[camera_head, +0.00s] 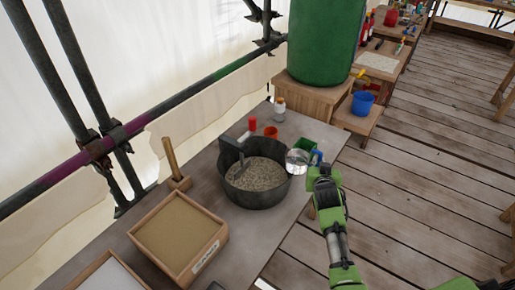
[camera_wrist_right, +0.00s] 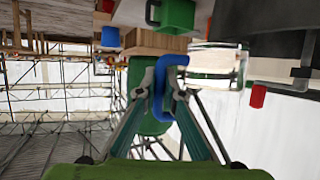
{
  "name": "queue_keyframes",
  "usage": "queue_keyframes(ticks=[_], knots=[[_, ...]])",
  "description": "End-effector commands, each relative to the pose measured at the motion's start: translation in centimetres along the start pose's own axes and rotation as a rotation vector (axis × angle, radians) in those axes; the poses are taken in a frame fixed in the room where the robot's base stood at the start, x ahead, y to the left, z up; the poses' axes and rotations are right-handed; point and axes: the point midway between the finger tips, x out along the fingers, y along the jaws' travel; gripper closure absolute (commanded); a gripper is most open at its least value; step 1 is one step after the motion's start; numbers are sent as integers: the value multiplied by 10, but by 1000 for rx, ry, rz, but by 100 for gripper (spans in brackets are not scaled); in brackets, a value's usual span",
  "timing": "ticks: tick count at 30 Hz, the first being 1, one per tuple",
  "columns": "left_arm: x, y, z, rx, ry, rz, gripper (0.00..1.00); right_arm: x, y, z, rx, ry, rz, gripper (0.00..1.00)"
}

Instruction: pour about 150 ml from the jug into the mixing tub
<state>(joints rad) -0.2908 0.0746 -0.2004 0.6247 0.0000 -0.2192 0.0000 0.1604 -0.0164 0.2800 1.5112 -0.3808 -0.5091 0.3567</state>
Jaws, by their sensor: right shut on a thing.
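The clear jug (camera_head: 297,161) with a blue handle is at the right rim of the black mixing tub (camera_head: 258,200). The tub holds a grey-brown grainy mix, with a tool leaning in it. My right gripper (camera_head: 320,168) is shut on the jug's blue handle, which shows between the fingers in the wrist view (camera_wrist_right: 170,82). The jug's clear body (camera_wrist_right: 218,66) shows there beside the dark tub (camera_wrist_right: 280,30), with clear liquid in it. I cannot tell its exact tilt, and no stream shows. My left gripper is not in view.
A green container (camera_head: 306,145) stands just behind the jug. An orange cup (camera_head: 271,132), a red-capped bottle (camera_head: 252,124) and a white bottle (camera_head: 279,109) stand behind the tub. A wooden sand tray (camera_head: 180,238) is at front left. A large green barrel (camera_head: 325,40) stands beyond.

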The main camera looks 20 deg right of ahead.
Motion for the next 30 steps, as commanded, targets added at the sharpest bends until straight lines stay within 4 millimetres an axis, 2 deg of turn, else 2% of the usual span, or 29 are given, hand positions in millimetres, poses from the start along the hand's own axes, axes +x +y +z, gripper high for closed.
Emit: queue_keyframes(ticks=[10, 14, 21, 25, 30], knots=[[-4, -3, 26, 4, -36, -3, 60, -1, -2, -6, -16, 4, -1, 100], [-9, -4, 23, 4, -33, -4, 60, -5, -5, -12, -51, -1, 9, 100], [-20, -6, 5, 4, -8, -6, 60, -11, -12, -30, -162, -22, 52, 100], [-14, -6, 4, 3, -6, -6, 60, -9, -18, -28, -237, -40, 82, 100], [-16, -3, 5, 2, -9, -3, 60, -11, -26, -36, -332, -59, 122, 100]])
